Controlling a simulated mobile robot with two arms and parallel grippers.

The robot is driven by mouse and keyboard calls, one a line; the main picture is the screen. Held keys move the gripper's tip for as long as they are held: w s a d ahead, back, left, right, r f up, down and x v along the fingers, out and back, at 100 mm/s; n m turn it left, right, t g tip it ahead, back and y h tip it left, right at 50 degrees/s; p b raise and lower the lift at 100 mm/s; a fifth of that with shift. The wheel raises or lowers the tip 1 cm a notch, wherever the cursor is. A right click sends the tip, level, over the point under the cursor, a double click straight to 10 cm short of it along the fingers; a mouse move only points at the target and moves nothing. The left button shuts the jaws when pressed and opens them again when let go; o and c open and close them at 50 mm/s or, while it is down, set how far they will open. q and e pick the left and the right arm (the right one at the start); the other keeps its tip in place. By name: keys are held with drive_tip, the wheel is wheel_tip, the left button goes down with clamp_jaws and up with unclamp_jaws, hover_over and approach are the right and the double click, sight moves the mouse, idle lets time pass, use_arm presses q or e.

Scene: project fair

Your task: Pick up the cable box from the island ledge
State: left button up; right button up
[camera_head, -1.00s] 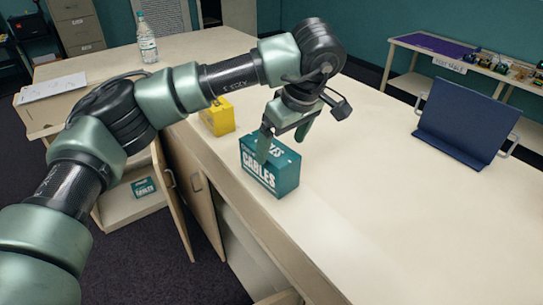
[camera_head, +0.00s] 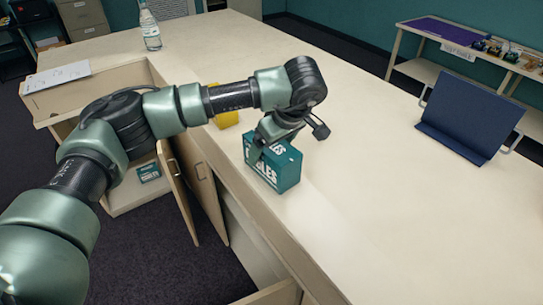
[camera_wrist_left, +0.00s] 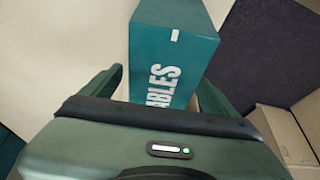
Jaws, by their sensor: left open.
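The teal cable box (camera_head: 280,174) with white lettering stands on the pale island top (camera_head: 345,215), near its left edge. My left gripper (camera_head: 270,148) is open and low over the box, one finger in front of its lettered face. In the left wrist view the cable box (camera_wrist_left: 172,50) lies between the two spread fingers of the gripper (camera_wrist_left: 160,80). Whether either finger touches the box I cannot tell. My right gripper is not in view.
A yellow box (camera_head: 227,119) stands behind the cable box. Another small teal box (camera_head: 148,172) sits in the open cabinet below, with its door (camera_head: 178,196) swung out. A bottle (camera_head: 150,27) and a dark blue stand (camera_head: 468,115) are farther off.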

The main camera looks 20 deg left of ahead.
use_arm(q)
drive_tip(key=shift+s+r, duration=0.1)
drive_tip(key=shift+f+b, duration=0.25)
drive_tip(key=shift+b, duration=0.2)
idle(0.4)
drive_tip(key=c, duration=1.7)
drive_tip(key=shift+c, duration=0.9)
drive_tip(key=shift+r, duration=0.1)
